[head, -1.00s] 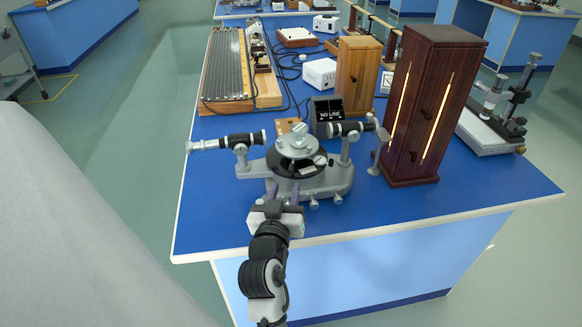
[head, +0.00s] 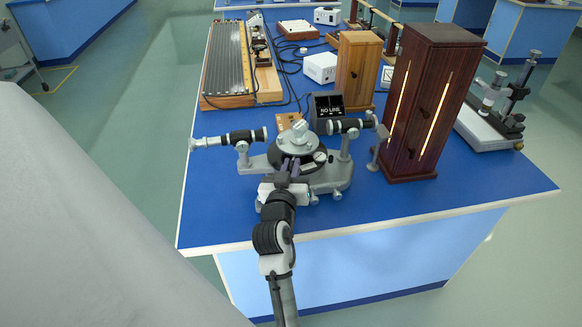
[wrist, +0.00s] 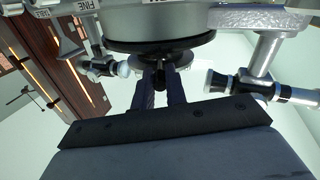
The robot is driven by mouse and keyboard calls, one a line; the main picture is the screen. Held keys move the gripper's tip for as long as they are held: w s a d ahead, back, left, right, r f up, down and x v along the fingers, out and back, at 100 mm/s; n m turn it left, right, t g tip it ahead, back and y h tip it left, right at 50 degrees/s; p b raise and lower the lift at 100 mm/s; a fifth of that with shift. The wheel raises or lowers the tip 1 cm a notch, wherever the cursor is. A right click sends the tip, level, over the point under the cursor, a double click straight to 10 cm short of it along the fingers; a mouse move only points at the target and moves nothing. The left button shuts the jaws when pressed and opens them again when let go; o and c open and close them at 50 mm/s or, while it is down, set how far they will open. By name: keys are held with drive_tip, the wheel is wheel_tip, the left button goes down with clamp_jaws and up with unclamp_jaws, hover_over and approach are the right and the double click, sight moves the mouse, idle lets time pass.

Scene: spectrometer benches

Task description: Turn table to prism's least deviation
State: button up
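The spectrometer (head: 325,182) stands near the front edge of the blue bench. Its round prism table (head: 284,146) sits above a dark disc (head: 310,168), with a small pale block, seemingly the prism (head: 299,127), on top. My gripper (head: 289,167) is at the front of the instrument, its fingertips at the near rim of the disc. In the wrist view, the two fingers (wrist: 160,88) stand apart, with a small black knob-like part (wrist: 158,68) showing between or beyond them. I cannot tell whether they touch it. The display (head: 328,109) reads "NO LINE".
One black telescope tube (head: 249,136) points left and another (head: 350,126) points right, towards the tall dark wooden cabinet (head: 428,110) with lit slits. A lighter wooden cabinet (head: 356,70) and a long grooved board (head: 225,65) stand behind. The bench's front left is clear.

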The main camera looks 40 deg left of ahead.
sight(277, 164)
clamp_jaws()
drive_tip(key=shift+s+a+f+h+b, duration=0.1)
drive_tip(key=shift+a+f+h+b, duration=0.2)
drive_tip(key=shift+b, duration=0.55)
drive_tip(key=b, duration=0.1)
drive_tip(key=m+t+h+b, duration=0.1)
drive_tip(key=shift+s+a+b, duration=0.2)
drive_tip(key=shift+a+b, duration=0.15)
drive_tip(key=shift+s+a+m+t+h+b, duration=0.15)
drive_tip(key=shift+a+m+t+h+b, duration=0.35)
drive_tip(key=shift+m+h+b, duration=0.55)
drive_tip(key=shift+s+a+r+m+h+b, duration=0.15)
drive_tip(key=shift+a+m+h+b, duration=0.2)
drive_tip(key=shift+h+b, duration=0.35)
drive_tip(key=shift+a+r+m+h+b, duration=0.1)
drive_tip(key=shift+a+m+h+b, duration=0.3)
drive_tip(key=shift+h, duration=0.45)
drive_tip(key=shift+d, duration=0.1)
